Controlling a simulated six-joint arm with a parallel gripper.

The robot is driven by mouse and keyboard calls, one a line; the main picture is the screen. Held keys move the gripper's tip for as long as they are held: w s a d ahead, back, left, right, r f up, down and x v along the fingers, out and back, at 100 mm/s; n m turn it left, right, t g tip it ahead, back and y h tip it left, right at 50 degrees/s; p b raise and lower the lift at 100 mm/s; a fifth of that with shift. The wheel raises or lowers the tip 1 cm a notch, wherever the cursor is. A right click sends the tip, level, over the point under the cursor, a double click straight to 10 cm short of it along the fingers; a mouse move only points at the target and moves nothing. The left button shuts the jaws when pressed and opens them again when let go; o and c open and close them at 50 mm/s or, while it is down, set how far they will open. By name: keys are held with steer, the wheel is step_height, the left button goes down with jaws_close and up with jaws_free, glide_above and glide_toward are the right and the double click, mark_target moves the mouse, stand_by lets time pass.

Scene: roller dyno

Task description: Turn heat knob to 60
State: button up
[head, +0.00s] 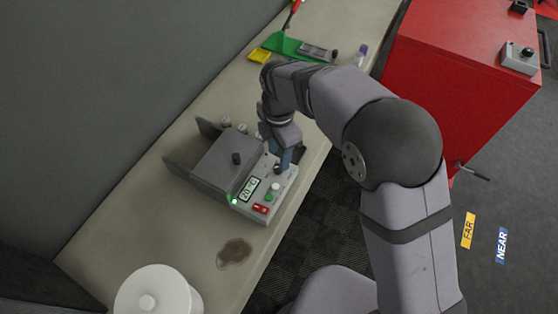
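A grey bench device (222,170) has a sloped control panel (249,212) at its right. A small display (249,190) on the panel appears to read 20 °C, and a green light (235,201) glows at its corner. A white round control (275,186), a green button (268,197) and a red switch (260,209) sit on the panel. My gripper (282,164) points down at the panel's upper end, with its bluish fingers close to the surface. It covers that part, so I cannot tell which knob is the heat knob, or whether the fingers touch or hold one.
A white lidded round container (155,292) stands at the bench's front. A brown stain (234,252) marks the bench (205,258). Green (290,46) and yellow (260,55) items lie at the back. A red cabinet (455,75) stands right of the bench.

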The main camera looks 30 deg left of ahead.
mark_target(278, 169)
steer(key=shift+f+p, duration=0.8)
steer(key=shift+f, duration=1.75)
jaws_close()
